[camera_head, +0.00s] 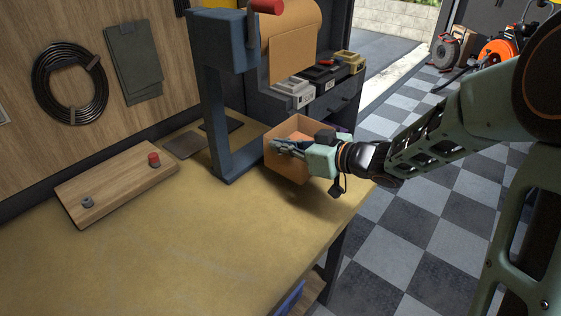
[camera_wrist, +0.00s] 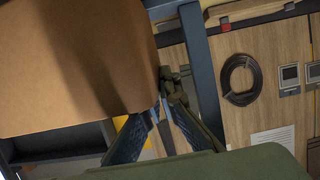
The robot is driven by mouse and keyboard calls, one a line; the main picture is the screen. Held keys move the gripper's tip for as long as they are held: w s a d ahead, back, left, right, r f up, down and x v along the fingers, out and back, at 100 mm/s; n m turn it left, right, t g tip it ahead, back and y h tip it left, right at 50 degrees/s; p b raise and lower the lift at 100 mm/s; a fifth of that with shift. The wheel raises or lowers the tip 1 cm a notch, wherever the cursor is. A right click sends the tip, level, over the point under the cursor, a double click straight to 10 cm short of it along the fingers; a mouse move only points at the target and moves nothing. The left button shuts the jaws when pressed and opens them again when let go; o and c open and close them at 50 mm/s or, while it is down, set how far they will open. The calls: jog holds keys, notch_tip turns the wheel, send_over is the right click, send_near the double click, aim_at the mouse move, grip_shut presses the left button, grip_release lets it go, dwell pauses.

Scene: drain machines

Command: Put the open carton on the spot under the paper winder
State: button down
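The open carton (camera_head: 285,166) is a brown box with its top open, at the right side of the yellow workbench. A dark shadow shows on the bench below and right of it. My gripper (camera_head: 284,147) reaches over it from the right, its fingers at the carton's upper edge. In the wrist view the carton (camera_wrist: 75,60) fills the upper left, and my gripper's fingers (camera_wrist: 162,102) close together at its lower right corner. The paper winder (camera_head: 225,45) seems to be the blue frame with a red crank handle and a brown paper roll. The spot under it is not clearly visible.
A wooden board (camera_head: 118,185) with a red knob and a small grey part lies at the left. Dark flat mats (camera_head: 185,146) lie left of the blue post. Several small devices (camera_head: 318,78) stand on a dark cabinet behind the carton. The front of the bench (camera_head: 200,250) is clear.

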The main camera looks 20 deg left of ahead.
jog(key=shift+w+a+f+b, duration=0.1)
jog(key=shift+w+f+b, duration=0.1)
jog(key=shift+f+b, duration=0.8)
jog(key=shift+w+a+f+b, duration=0.1)
jog(key=shift+w+f+b, duration=0.05)
jog(key=shift+f+b, duration=0.75)
jog(key=shift+f, duration=0.1)
jog(key=c, duration=2.2)
grip_release()
jog(key=shift+o, duration=0.2)
jog(key=shift+d+r, duration=0.2)
jog(key=p+v, duration=0.3)
jog(key=v, duration=0.8)
jog(key=shift+s+d, duration=0.2)
jog(key=shift+d, duration=0.1)
jog(key=shift+r, duration=0.1)
